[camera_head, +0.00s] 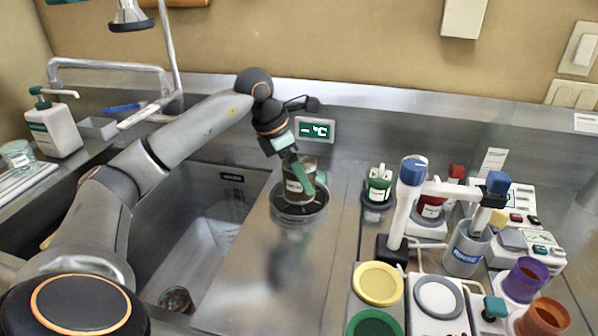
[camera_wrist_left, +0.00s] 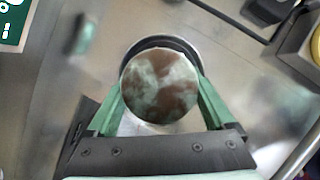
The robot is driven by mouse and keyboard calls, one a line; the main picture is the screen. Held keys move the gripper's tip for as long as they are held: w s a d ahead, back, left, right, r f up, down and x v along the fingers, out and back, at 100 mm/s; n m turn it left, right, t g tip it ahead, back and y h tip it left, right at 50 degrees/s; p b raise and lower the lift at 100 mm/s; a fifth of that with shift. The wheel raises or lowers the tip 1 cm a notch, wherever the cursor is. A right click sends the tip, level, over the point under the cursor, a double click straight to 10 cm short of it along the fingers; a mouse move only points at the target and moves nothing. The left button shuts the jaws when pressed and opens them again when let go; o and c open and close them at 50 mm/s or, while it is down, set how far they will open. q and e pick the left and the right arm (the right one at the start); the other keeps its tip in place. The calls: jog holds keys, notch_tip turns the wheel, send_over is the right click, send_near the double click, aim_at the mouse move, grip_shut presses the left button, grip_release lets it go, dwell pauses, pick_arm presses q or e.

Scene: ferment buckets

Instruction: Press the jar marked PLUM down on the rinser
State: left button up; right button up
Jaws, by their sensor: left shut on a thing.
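A glass jar with a dark label (camera_head: 294,187) is held over the round rinser (camera_head: 303,217), which is set in the steel counter. The label's lettering is too small to read surely. My left gripper (camera_head: 300,176) is shut on the jar, with a green finger along its side. In the left wrist view, the jar's round, mottled brown and pale green end (camera_wrist_left: 160,87) lies between the two green fingers (camera_wrist_left: 160,92). The dark ring of the rinser (camera_wrist_left: 158,42) shows behind it. I cannot tell whether the jar touches the rinser. My right gripper is not in view.
A sink (camera_head: 205,245) lies left of the rinser, with a glass (camera_head: 176,299) in it. On the right are a white stand with blue knobs (camera_head: 411,200), a grey RINSE pot (camera_head: 466,250), and several coloured lids and pots.

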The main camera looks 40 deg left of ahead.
aim_at(302, 161)
pick_arm(q)
jog(key=shift+f+b, duration=0.5)
jog(key=shift+f, duration=0.4)
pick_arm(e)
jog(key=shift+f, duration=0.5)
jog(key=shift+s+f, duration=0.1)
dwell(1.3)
pick_arm(q)
jog(key=shift+r+p, duration=1.1)
jog(key=shift+r, duration=0.05)
jog(key=shift+r+p, duration=0.3)
jog(key=shift+r, duration=0.05)
notch_tip(302, 161, up, 2)
jog(key=shift+p, duration=0.95)
jog(key=shift+r+p, duration=0.6)
jog(key=shift+r, duration=0.1)
jog(key=shift+r+p, duration=0.8)
jog(key=shift+r, duration=0.1)
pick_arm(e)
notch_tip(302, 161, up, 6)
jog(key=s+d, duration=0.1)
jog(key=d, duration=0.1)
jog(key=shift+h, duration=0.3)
